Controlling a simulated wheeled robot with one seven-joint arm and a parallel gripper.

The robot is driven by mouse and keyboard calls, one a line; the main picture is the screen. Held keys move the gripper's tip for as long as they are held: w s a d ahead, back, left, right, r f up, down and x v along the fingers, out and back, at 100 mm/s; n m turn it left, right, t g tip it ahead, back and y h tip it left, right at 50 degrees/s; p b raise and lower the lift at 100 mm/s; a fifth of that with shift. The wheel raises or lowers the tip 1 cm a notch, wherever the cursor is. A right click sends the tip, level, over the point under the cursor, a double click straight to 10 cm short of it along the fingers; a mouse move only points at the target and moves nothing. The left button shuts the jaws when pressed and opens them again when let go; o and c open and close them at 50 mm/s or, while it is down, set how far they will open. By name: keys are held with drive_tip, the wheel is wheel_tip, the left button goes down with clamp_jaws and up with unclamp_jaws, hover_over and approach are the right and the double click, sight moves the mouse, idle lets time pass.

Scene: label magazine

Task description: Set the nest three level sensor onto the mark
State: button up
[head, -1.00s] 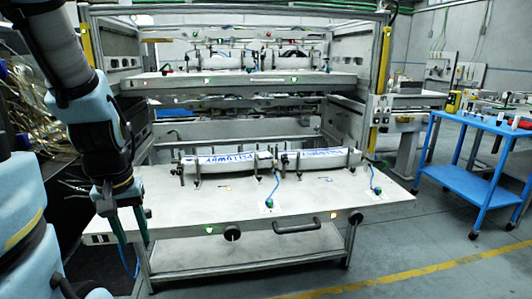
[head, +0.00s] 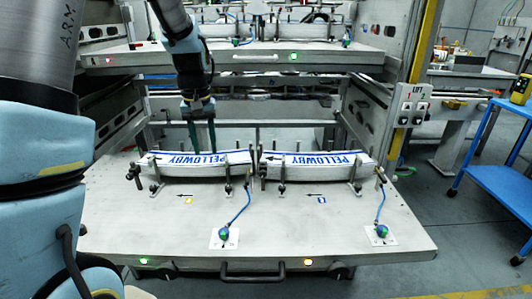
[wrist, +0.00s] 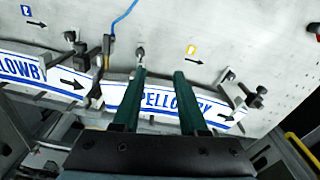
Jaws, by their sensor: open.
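Two small blue-and-green level sensors stand on the lower shelf in the head view, the left one (head: 223,233) and the right one (head: 381,231). Each has a blue cable and is at a white square card, the left card (head: 232,244) and the right card (head: 390,240). The nest numbers are too small to read surely, so I cannot tell which sensor is nest three's. My gripper (head: 201,146) is open and empty, with its green fingers over the left PELLOWBY label stack (head: 190,163). In the wrist view its fingers (wrist: 160,100) overlap that stack (wrist: 158,100); neither sensor shows there.
A right label stack (head: 315,163) sits beside the left one, between upright posts and clamps. A yellow tag (head: 188,200) and a blue tag (head: 321,200) mark the shelf (head: 280,225). An upper shelf (head: 240,57) hangs above. The shelf's front middle is clear.

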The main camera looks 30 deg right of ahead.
drive_tip(key=r+m+p, duration=0.2)
hover_over(263, 168)
drive_tip(key=w, duration=0.2)
drive_tip(key=f+p, duration=0.1)
drive_tip(key=f, duration=0.6)
drive_tip(key=f+p, duration=0.1)
drive_tip(key=f, duration=0.3)
drive_tip(key=shift+s+d+f+p, duration=0.15)
drive_tip(key=shift+s+d+p, duration=0.15)
drive_tip(key=shift+p, duration=0.05)
drive_tip(key=shift+c, duration=0.2)
clamp_jaws()
